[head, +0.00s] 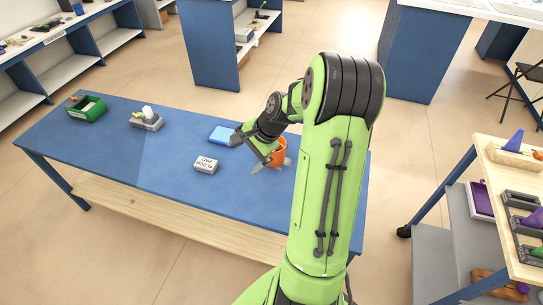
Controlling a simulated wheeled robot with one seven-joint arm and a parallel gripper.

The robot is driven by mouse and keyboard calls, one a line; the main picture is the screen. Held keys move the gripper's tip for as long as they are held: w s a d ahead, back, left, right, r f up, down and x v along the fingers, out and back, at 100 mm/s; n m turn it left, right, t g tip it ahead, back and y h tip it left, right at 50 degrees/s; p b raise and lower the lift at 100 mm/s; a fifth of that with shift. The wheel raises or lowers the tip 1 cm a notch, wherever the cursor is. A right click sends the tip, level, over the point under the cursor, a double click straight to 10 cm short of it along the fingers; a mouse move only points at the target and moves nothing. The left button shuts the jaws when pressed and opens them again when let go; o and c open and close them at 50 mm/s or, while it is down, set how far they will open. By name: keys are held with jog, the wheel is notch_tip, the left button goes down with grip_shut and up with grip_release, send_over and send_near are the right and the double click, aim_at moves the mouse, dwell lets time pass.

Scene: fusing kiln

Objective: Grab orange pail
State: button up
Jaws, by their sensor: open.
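The orange pail (280,152) stands on the blue-topped table, near its right end. My gripper (262,163) is at the pail's left side, with its fingers low near the pail. It is open. My arm reaches over from the front right and covers part of the view around the pail. I cannot tell whether the fingers touch the pail or stand around its wall.
The blue table (120,153) also holds a white labelled box (206,165), a blue block (221,136), a grey item with a white top (147,119) and a green bin (86,108). A wheeled cart (455,240) stands at the right. Floor is clear behind the table.

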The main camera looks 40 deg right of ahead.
jog(key=s+d+f+m+t+b, duration=0.15)
jog(key=d+f+m+t, duration=0.25)
jog(key=d+f+m, duration=0.55)
jog(key=m+t+h+b, duration=0.2)
jog(key=m+t+h, duration=0.15)
jog(key=m, duration=0.55)
send_near(281, 159)
jog(key=shift+t+y, duration=0.35)
jog(key=shift+t, duration=0.1)
jog(key=b+x, duration=0.1)
jog(key=x, duration=0.3)
jog(key=b+x, duration=0.2)
jog(key=x, duration=0.2)
jog(key=f+b+x, duration=0.1)
jog(key=x, duration=0.4)
jog(key=shift+s+d+b, duration=0.25)
jog(key=shift+d+b, duration=0.05)
jog(key=shift+d, duration=0.05)
jog(key=shift+r, duration=0.1)
jog(key=c, duration=0.7)
